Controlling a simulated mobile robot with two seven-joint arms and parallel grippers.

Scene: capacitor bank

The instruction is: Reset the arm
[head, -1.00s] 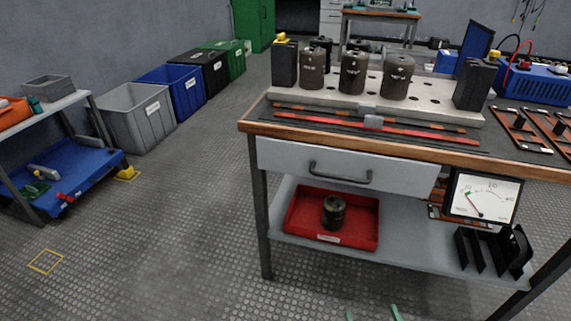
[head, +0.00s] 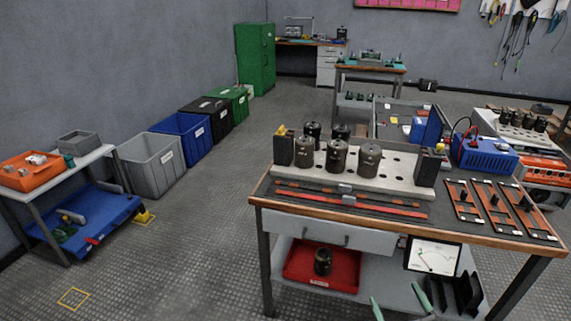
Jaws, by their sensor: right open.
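My right gripper (head: 398,300) shows at the bottom edge in the head view as two green fingertips set well apart. It is open with nothing visible between the fingers. It appears in front of the lower shelf of the workbench, just below the panel meter (head: 433,256). The rest of my right arm is out of the picture. My left gripper is not in view.
The workbench (head: 316,209) holds a rack (head: 405,185) with several dark capacitors (head: 337,156). A red tray (head: 297,273) with one capacitor (head: 322,262) sits on its lower shelf. A low cart (head: 98,155) and several bins line the left wall.

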